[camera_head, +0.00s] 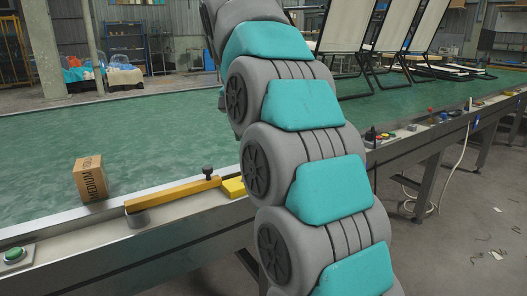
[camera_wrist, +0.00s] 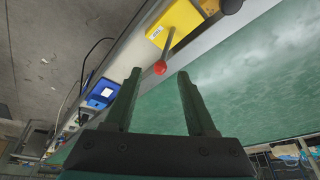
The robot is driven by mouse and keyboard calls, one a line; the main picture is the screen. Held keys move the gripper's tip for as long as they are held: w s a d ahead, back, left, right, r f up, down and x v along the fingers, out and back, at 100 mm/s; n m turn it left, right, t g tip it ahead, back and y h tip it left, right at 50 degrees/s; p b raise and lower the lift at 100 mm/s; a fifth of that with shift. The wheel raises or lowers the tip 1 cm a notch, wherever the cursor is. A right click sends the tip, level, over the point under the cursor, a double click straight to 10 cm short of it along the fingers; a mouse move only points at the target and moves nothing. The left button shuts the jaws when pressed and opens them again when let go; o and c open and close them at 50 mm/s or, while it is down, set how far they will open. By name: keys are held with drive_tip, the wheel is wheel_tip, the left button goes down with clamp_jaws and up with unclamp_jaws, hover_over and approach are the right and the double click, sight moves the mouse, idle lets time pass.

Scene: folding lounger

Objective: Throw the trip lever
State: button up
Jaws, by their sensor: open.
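In the wrist view a yellow box (camera_wrist: 180,22) sits on the metal rail. A thin grey lever (camera_wrist: 168,45) with a red ball (camera_wrist: 160,68) extends from it. My gripper (camera_wrist: 158,76) is open. In the picture the red ball appears between the fingertips; I cannot tell how far off it is, and nothing is visibly gripped. In the head view a long yellow bar (camera_head: 175,193) with a black knob (camera_head: 208,171) lies along the rail. I cannot tell which one is the trip lever. My arm hides part of the rail there, and my gripper is out of that view.
A cardboard box (camera_head: 90,178) stands on the green table (camera_head: 150,135). A green button (camera_head: 14,256) is on the rail at left. A yellow block (camera_head: 233,187) is beside my arm. A blue device (camera_wrist: 103,92) is on the rail. Folding loungers (camera_head: 395,25) stand behind.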

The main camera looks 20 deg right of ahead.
drive_tip(key=shift+m, duration=0.3)
drive_tip(key=shift+w+d+x, duration=0.1)
drive_tip(key=shift+w+x, duration=0.1)
drive_tip(key=shift+x, duration=1.65)
drive_tip(key=shift+w+d+x, duration=0.1)
drive_tip(key=shift+w+x, duration=0.15)
drive_tip(key=shift+x, duration=1.6)
drive_tip(key=shift+r, duration=0.2)
drive_tip(key=shift+c, duration=0.3)
clamp_jaws()
